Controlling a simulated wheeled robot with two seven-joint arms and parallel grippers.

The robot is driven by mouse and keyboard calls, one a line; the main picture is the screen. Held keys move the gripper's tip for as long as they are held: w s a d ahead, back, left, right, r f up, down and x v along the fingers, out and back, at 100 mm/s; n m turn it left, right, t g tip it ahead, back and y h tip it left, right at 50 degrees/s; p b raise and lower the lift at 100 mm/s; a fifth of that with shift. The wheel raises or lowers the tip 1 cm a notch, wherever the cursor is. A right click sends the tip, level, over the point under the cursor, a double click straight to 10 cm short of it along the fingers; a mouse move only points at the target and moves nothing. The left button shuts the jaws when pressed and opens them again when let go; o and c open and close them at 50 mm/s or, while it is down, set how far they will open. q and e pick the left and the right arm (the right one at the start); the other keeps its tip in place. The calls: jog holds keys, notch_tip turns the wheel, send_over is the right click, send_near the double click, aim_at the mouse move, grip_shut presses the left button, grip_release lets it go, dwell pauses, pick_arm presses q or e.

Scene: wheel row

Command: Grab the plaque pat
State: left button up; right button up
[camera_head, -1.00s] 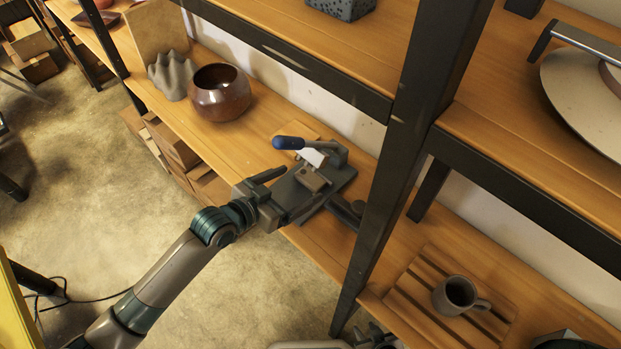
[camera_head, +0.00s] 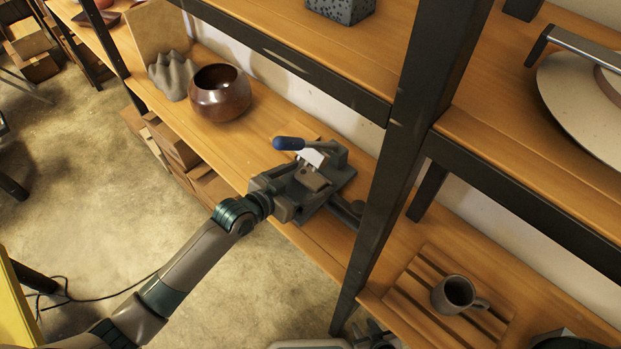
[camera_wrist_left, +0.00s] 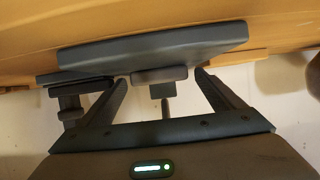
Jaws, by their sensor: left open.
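I cannot tell for sure which piece is the plaque part. A grey clamp fixture (camera_head: 338,176) with a blue-tipped handle (camera_head: 288,143) stands on the middle shelf. A pale piece (camera_head: 312,157) and a small brown block (camera_head: 314,181) sit on it. My left gripper (camera_head: 293,187) is at the fixture's front edge, partly hiding it. In the left wrist view its open fingers (camera_wrist_left: 162,82) stand either side of a small dark block (camera_wrist_left: 158,75) below a grey slab (camera_wrist_left: 155,45); contact is unclear. My right gripper (camera_head: 378,338) is cut off at the bottom edge.
A black shelf post (camera_head: 385,190) rises just right of the fixture. A brown round pot (camera_head: 220,93) and a grey wavy object (camera_head: 172,76) stand to the left. A mug (camera_head: 456,294) stands on a slatted board at lower right. Shelf between pot and fixture is clear.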

aim_at(306, 182)
pick_arm(q)
jog(key=c, duration=1.3)
pick_arm(e)
jog(key=shift+w, duration=0.1)
pick_arm(q)
jog(key=shift+r, duration=0.1)
jog(key=shift+c, duration=0.2)
